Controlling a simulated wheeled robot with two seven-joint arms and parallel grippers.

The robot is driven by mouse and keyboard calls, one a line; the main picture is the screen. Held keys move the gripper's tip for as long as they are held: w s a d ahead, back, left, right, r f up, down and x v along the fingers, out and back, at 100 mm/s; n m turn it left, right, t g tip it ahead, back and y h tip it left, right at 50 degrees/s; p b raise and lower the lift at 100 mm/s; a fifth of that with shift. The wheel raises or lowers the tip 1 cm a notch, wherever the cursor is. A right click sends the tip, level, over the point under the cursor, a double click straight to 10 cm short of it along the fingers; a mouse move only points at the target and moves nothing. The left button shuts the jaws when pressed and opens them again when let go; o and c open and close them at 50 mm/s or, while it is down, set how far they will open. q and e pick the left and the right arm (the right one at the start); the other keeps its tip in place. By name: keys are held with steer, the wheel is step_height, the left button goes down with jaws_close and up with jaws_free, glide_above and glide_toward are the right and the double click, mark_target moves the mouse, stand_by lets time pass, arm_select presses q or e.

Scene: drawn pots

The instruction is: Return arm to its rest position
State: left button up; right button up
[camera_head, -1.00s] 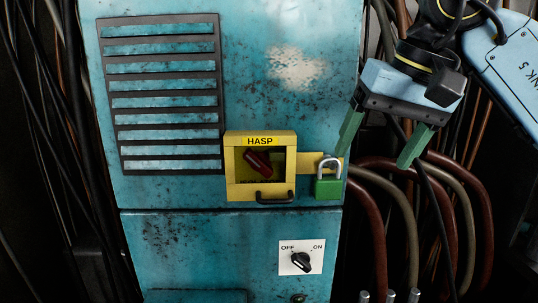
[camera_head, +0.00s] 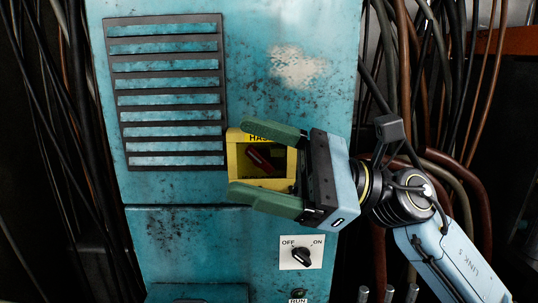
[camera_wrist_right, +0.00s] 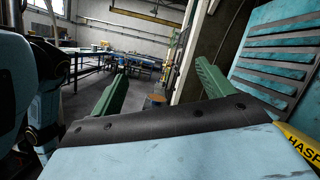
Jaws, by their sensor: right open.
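My right gripper (camera_head: 240,158) is open in front of the blue cabinet (camera_head: 285,100), with its green fingers pointing left and nothing between them. In the head view its fingers overlap the yellow hasp box (camera_head: 240,160), inside which a red handle (camera_head: 262,157) shows. The gripper body hides the spot right of the box where the green padlock hung. In the right wrist view the green fingers (camera_wrist_right: 158,75) are spread apart and empty. The yellow hasp box (camera_wrist_right: 299,148) shows at the right edge there. My left gripper is not in view.
A black vent grille (camera_head: 168,95) is at the cabinet's upper left. An OFF/ON switch (camera_head: 301,255) sits below my gripper. Cables (camera_head: 465,185) hang on both sides. The wrist view shows a room with work tables (camera_wrist_right: 145,65) and open floor.

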steer(key=w+d+f+m+t+h, duration=0.3)
steer(key=w+d+m+t+h, duration=0.15)
steer(key=m+t, duration=0.95)
steer(key=w+d+f+m+t+h, duration=0.35)
steer(key=d+m+t, duration=0.45)
steer(key=m, duration=0.9)
steer(key=d+f+m+g+h, duration=0.1)
steer(key=d+f+m+h, duration=0.3)
steer(key=f+m+h, duration=0.45)
steer(key=d+f+m+g+h, duration=0.2)
steer(key=d+f+m+h, duration=0.25)
steer(key=f+m, duration=0.7)
steer(key=s+d+f+m+g, duration=0.2)
steer(key=s+f+m+g, duration=0.85)
steer(key=s+f, duration=1.2)
step_height(320, 180, down, 27)
steer(key=s+n+g+b, duration=0.3)
steer(key=g+b, duration=0.1)
steer(key=b, duration=0.1)
arm_select(q)
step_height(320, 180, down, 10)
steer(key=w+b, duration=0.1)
steer(key=b, duration=0.4)
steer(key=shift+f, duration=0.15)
arm_select(e)
steer(key=s+d+f, duration=0.2)
steer(key=s+f, duration=1.4)
steer(key=f, duration=0.5)
steer(key=shift+s+d+g+h, duration=0.4)
steer(key=shift+g, duration=0.05)
